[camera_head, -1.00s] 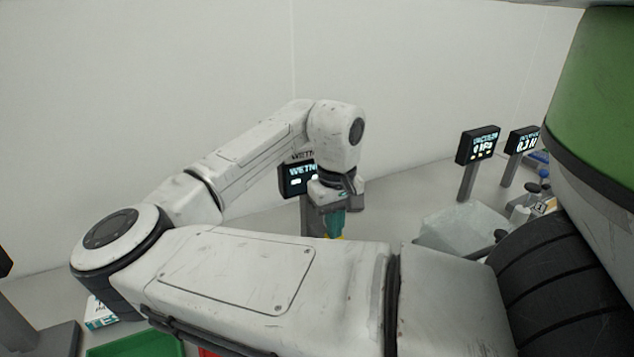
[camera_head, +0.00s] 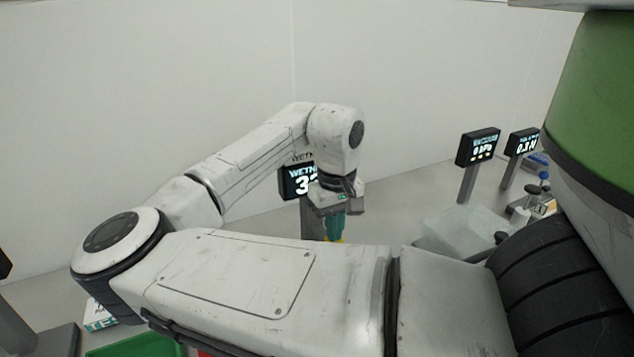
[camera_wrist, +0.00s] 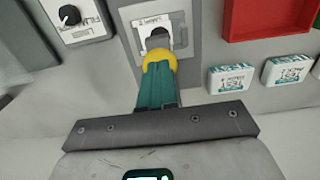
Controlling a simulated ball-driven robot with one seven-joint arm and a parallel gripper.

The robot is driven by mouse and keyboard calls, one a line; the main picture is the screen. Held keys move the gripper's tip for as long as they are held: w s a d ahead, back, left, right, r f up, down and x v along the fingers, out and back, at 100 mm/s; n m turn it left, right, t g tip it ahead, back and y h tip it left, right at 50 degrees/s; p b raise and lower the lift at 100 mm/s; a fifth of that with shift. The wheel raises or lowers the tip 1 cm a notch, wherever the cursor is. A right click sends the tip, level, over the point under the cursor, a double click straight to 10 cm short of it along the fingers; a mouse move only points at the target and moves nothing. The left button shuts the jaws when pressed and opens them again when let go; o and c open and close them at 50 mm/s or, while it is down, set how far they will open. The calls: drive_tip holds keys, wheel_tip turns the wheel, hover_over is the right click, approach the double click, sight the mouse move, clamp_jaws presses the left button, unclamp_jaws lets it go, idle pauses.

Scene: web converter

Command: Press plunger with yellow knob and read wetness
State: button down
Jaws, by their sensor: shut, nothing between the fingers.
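The yellow knob (camera_wrist: 158,61) of the plunger shows in the wrist view, at the front of a grey unit with a pale frame (camera_wrist: 188,45). My gripper (camera_wrist: 157,72) has its teal fingers together, with the tips against the knob and nothing between them. In the head view my gripper (camera_head: 334,229) points down, with a bit of yellow at its tips. The wetness display (camera_head: 296,182) stands behind my wrist. It is lit with a number starting with 3; the rest is hidden by my arm.
A green tray (camera_head: 135,347) is at lower left.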

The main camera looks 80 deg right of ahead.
wheel_tip(320, 180, up, 9)
drive_tip(key=p, duration=0.8)
drive_tip(key=shift+p, duration=0.35)
drive_tip(key=shift+s, duration=0.1)
idle(0.7)
